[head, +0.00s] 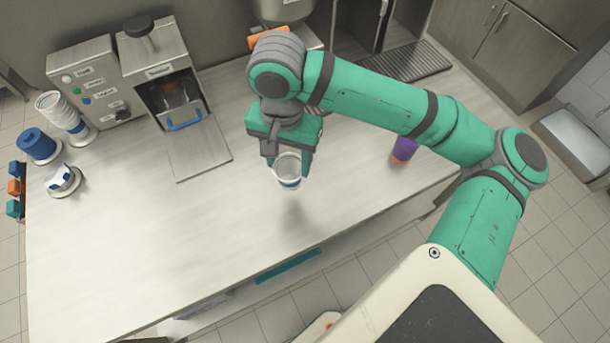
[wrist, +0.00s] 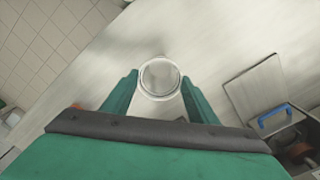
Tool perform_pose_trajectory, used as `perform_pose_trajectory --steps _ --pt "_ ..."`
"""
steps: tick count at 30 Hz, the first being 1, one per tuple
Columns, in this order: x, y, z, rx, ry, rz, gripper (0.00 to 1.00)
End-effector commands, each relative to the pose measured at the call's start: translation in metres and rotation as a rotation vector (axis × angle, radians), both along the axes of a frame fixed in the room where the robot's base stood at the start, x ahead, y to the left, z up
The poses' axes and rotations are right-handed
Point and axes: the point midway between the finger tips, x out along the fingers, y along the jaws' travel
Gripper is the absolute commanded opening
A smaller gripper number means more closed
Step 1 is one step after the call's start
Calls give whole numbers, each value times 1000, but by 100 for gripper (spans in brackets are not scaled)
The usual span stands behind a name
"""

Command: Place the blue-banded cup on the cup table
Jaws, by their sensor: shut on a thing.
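The blue-banded cup (head: 287,170) is white with a blue band near its base. It is held upright above the counter, with a shadow on the surface below it. My gripper (head: 294,158) is shut on the cup, with a green finger on each side. In the wrist view my gripper (wrist: 158,88) has its fingers at the sides of the cup (wrist: 160,77), and I look into its round mouth. The inside looks pale, and I cannot tell whether it holds anything. No separate table that I can identify as the cup table shows.
A filler machine with a blue-handled tray (head: 200,150) stands at the back left. A purple cup (head: 404,149) is behind my arm. The counter's front middle (head: 190,235) is clear.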

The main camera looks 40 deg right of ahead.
Motion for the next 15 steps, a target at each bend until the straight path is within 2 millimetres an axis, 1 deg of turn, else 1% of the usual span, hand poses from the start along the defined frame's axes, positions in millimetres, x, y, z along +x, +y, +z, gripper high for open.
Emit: perform_pose_trajectory --steps 1,4,6,13,15 --pt "-6 -6 -9 2 1 -3 23" --pt "-13 -15 -23 1 1 -2 23" --pt "-17 -19 -30 1 1 -1 23" --pt "-24 -28 -44 1 0 0 23" --pt "-24 -28 -54 0 1 1 23"
